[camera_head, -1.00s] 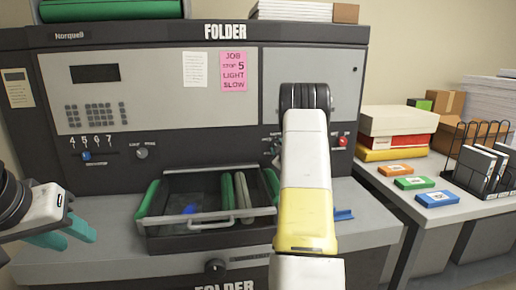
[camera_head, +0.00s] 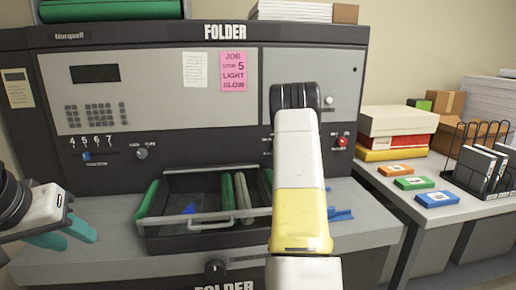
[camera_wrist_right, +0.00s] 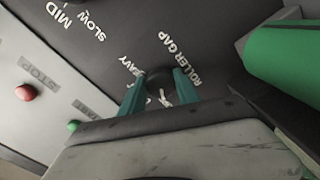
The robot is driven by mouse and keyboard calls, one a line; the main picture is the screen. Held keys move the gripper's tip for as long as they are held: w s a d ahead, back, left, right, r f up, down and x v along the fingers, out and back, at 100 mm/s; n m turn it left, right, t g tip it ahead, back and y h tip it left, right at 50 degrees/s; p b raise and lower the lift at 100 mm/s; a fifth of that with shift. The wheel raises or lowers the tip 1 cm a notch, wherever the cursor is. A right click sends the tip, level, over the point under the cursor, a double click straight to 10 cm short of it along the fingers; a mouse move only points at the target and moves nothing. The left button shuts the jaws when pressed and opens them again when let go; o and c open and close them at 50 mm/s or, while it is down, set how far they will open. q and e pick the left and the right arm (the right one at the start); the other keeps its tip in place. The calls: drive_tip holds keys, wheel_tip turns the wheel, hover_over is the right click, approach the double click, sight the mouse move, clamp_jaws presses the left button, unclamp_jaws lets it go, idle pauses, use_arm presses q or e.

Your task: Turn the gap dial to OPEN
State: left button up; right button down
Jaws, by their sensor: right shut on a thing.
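The gap dial (camera_wrist_right: 160,82) is a dark round knob below the white words ROLLER GAP in the right wrist view. A partly covered label ending in "EAVY" is beside it. My right gripper (camera_wrist_right: 158,95) has its teal fingers on both sides of the dial and is shut on it. Where the dial points cannot be made out. In the head view my right arm hides the dial and the right fingers. My left gripper (camera_head: 62,235) is at the left edge, its teal fingers apart and empty, away from the dial.
The grey FOLDER machine (camera_head: 225,60) fills the middle. A drawer (camera_head: 200,220) with green and grey rollers stands out at its front. A red button (camera_head: 342,142) is right of my arm. A side table (camera_head: 455,212) holds boxes and small coloured packs.

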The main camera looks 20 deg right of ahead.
drive_tip(key=c, duration=0.9)
unclamp_jaws()
drive_tip(key=v, duration=0.7)
drive_tip(key=shift+s+a, duration=0.2)
drive_tip(key=shift+s, duration=0.2)
